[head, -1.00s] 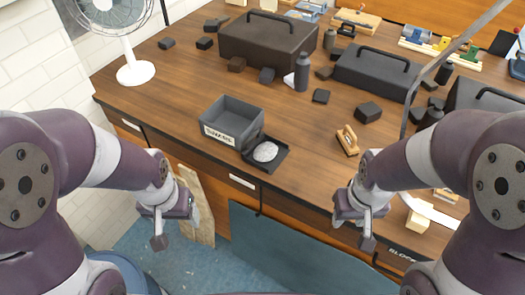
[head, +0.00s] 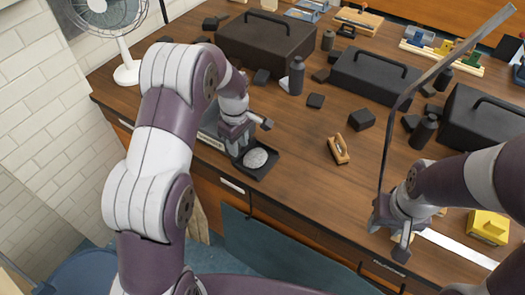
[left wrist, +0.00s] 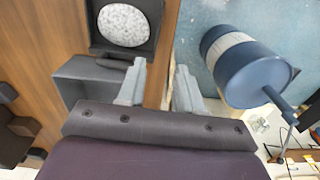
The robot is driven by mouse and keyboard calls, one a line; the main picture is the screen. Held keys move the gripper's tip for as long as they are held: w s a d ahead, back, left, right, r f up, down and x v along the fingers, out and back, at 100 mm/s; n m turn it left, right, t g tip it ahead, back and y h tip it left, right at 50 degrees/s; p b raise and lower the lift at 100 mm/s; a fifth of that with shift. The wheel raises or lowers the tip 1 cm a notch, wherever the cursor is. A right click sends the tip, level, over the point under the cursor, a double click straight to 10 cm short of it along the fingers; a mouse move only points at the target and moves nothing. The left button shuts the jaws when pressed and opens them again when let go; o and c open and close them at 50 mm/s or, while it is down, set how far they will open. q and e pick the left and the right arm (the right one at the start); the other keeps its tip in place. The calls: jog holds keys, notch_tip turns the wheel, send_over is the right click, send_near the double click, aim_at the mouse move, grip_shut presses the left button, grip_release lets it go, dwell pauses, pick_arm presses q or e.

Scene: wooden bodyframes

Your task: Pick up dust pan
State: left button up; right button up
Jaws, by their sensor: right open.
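The dust pan looks to be the dark, shallow tray (head: 262,168) at the table's front edge, with a pale speckled round thing on it. It also shows at the top of the left wrist view (left wrist: 160,28). A dark handle-like piece (left wrist: 112,62) lies at its lower side, close to one fingertip. My left gripper (head: 247,138) is over the pan's back edge in the head view. Its two fingers (left wrist: 158,82) are apart with nothing between them. My right gripper (head: 396,222) is open at the table's front right, away from the pan.
A grey open box (head: 209,130) stands just left of the pan, partly hidden by my left arm. Dark toolboxes (head: 266,38) and small dark blocks fill the back. A wooden brush-like piece (head: 338,149) lies right of the pan. A blue barrel (left wrist: 235,65) stands on the floor.

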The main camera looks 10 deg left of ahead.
aim_at(240, 167)
pick_arm(q)
jog(key=f+p, duration=0.1)
jog(key=f, duration=0.5)
jog(key=shift+w+p, duration=0.2)
jog(key=shift+p, duration=0.15)
notch_tip(240, 167, down, 4)
jog(key=shift+a+f+p, duration=0.1)
jog(key=shift+p, duration=1)
jog(key=shift+a+f, duration=0.1)
jog(key=shift+f, duration=0.2)
jog(key=shift+w+f, duration=0.1)
jog(key=shift+f, duration=0.05)
jog(key=shift+d, duration=0.2)
grip_shut()
jog(key=shift+a, duration=0.1)
pick_arm(e)
notch_tip(240, 167, up, 4)
jog(key=shift+a+r, duration=0.1)
jog(key=shift+a, duration=0.05)
